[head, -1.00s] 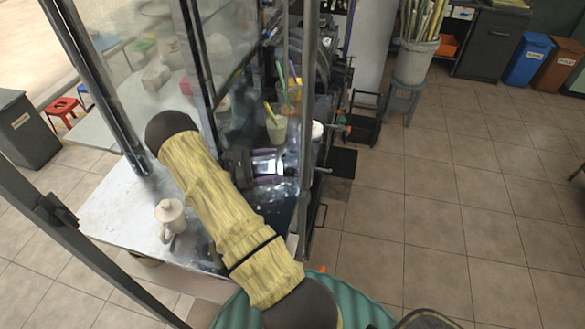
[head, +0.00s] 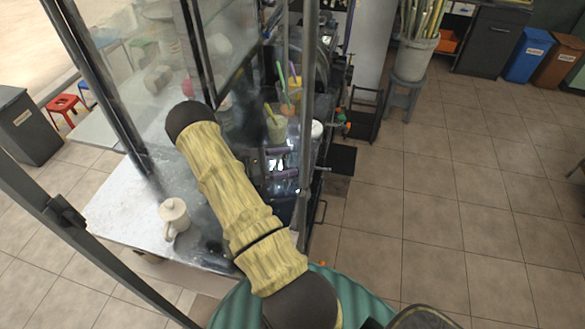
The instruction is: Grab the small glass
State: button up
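My gripper (head: 281,163) is mostly hidden behind my yellow-green sleeved arm. Two purplish fingers stick out to the right of the arm, apart from each other, so it looks open. They are over the dark, cluttered right part of the counter. Clear, shiny glass-like shapes show around the fingers, but I cannot tell which is the small glass or whether it is between the fingers. A cup of pale green drink with a straw (head: 276,128) stands just beyond the fingers. A cup with an orange drink (head: 291,92) stands farther back.
A cream lidded mug (head: 174,217) stands on the metal counter (head: 125,205) left of my arm. Glass panels and dark posts frame the stall. A white-topped container (head: 317,129) is right of the fingers. A stool (head: 402,98) bears a bucket of canes. The tiled floor at right is clear.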

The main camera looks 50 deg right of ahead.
jog(key=c, duration=0.7)
jog(key=shift+o, duration=0.2)
jog(key=shift+r, duration=0.1)
jog(key=shift+r+b, duration=0.4)
jog(key=shift+r, duration=0.1)
jog(key=shift+w+a+r+b, duration=0.2)
jog(key=shift+r+b, duration=0.2)
jog(key=shift+r, duration=0.1)
jog(key=shift+w+a+r+b, duration=0.15)
jog(key=shift+a+r+b, duration=0.05)
jog(key=shift+r+b, duration=0.25)
jog(key=b+v, duration=0.5)
jog(key=v, duration=1)
jog(key=shift+w+a+r, duration=0.1)
jog(key=shift+w+a, duration=0.1)
jog(key=shift+a, duration=0.1)
jog(key=shift+w+a+r, duration=0.15)
jog(key=shift+w+a, duration=0.2)
jog(key=shift+a, duration=0.15)
